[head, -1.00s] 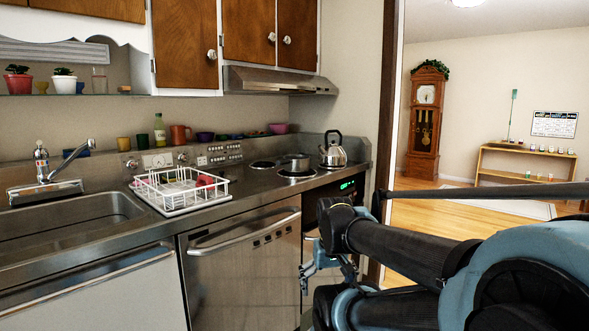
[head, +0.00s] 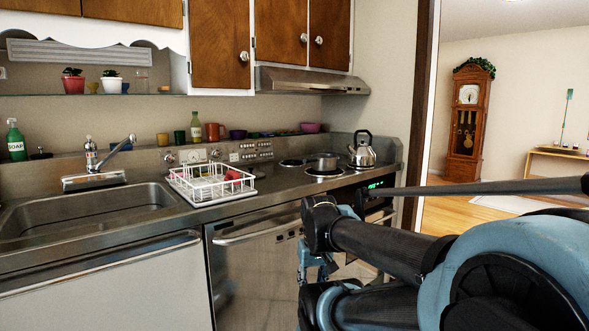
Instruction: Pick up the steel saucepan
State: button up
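The steel saucepan (head: 322,161) sits on the coil hob, left of the kettle (head: 363,149), in the head view. It looks small and grey, with its handle pointing to the right. My gripper (head: 312,264) hangs low in front of the counter, below and in front of the hob, well apart from the saucepan. Its blue-grey fingers are small and partly hidden by my arm, so I cannot tell how far apart they are.
A white wire dish rack (head: 211,184) stands on the counter left of the hob, beside the sink (head: 90,215). A range hood (head: 312,81) overhangs the hob. Cups and bowls line the back ledge. A doorway opens at right.

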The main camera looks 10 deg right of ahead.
aim_at(322, 163)
jog(key=u, duration=1.6)
jog(key=k, duration=1.3)
jog(key=z, duration=1.85)
jog(key=i, duration=1)
jog(key=u, duration=0.05)
